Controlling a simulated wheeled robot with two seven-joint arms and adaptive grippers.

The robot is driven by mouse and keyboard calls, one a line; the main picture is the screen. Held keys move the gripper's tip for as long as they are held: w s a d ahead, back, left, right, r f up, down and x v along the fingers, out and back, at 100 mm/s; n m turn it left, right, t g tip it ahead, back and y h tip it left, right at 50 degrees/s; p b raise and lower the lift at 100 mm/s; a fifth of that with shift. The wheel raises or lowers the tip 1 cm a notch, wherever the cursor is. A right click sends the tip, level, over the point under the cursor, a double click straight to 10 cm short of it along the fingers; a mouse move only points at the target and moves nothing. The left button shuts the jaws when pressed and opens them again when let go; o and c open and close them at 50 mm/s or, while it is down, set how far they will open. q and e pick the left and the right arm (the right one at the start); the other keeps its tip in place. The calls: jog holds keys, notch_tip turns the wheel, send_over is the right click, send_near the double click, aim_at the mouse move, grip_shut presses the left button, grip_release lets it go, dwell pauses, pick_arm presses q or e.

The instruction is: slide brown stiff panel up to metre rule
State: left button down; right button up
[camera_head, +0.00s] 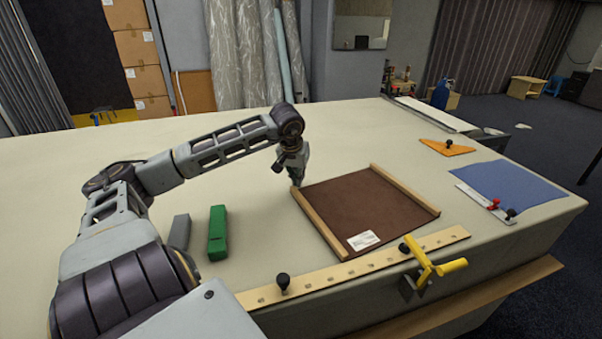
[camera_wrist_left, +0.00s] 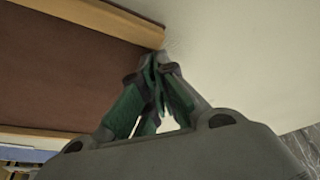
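The brown stiff panel (camera_head: 358,208) lies flat on the table, with a pale wooden strip along its left edge and another along its right edge and a white label near its front. The metre rule (camera_head: 350,270) lies along the table's front edge, in front of the panel, with a narrow gap between them. My left gripper (camera_head: 299,184) is at the panel's far left corner, fingers pointing down. In the left wrist view its fingertips (camera_wrist_left: 158,62) are together, beside the end of a wooden strip (camera_wrist_left: 95,15), with nothing seen between them. My right gripper is not in view.
A yellow-handled clamp (camera_head: 432,265) and black knobs sit on the rule. Green (camera_head: 217,232) and grey (camera_head: 180,231) blocks stand left of the panel. A blue sheet (camera_head: 505,185) and an orange triangle (camera_head: 446,147) lie to the right. The table behind the panel is clear.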

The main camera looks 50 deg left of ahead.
pick_arm(q)
jog(key=shift+r, duration=0.1)
jog(key=v, duration=1.1)
jog(key=shift+r, duration=0.35)
jog(key=shift+s, duration=0.15)
